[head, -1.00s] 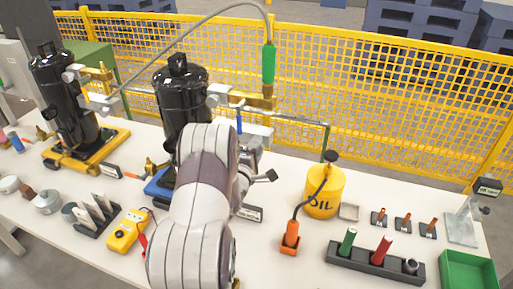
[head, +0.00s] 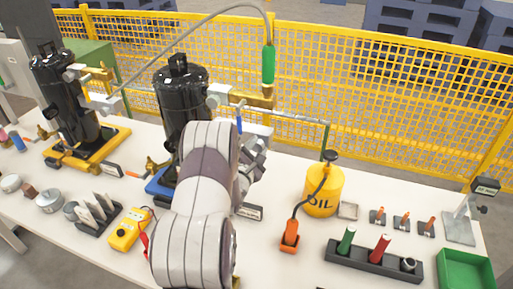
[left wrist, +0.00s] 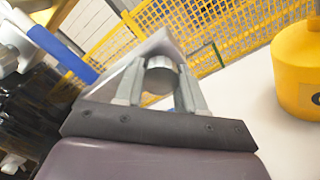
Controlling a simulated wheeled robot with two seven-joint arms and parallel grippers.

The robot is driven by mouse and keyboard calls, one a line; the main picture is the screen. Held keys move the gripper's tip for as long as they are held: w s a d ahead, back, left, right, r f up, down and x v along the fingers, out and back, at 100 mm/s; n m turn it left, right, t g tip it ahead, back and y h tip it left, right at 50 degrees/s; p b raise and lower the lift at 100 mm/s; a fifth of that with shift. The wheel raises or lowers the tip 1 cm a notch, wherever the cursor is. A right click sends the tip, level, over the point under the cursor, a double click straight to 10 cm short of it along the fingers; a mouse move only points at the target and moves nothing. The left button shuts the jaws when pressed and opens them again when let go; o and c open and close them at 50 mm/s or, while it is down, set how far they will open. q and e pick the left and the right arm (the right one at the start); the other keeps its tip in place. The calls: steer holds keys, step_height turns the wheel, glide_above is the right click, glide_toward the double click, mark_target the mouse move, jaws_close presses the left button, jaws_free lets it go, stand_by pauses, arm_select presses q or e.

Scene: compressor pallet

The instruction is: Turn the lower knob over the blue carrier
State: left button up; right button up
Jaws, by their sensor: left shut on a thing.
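The blue carrier (head: 158,188) sits on the table under the middle black compressor (head: 180,95), largely hidden behind my left arm. My left gripper (head: 256,160) is right of that compressor, below the grey bracket and blue-handled valve. In the left wrist view my left gripper (left wrist: 158,92) has its two fingers on either side of a round grey metal knob (left wrist: 160,72), shut on it. A pale plate (left wrist: 130,72) is behind the knob. The knob is hidden in the head view. My right gripper is not in view.
A yellow oil can (head: 322,190) stands right of my left gripper, with an orange-tipped hose in front of it. A dark rack with coloured cylinders (head: 372,262) and a green tray (head: 466,270) are further right. A yellow mesh fence (head: 400,95) runs behind the table.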

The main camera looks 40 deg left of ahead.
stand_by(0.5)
arm_select(q)
steer(key=o, duration=1)
steer(key=shift+a+f, duration=0.1)
steer(key=shift+o, duration=0.2)
steer(key=shift+s, duration=0.1)
steer(key=b+v, duration=0.1)
steer(key=v, duration=1.1)
steer(key=shift+s, duration=0.3)
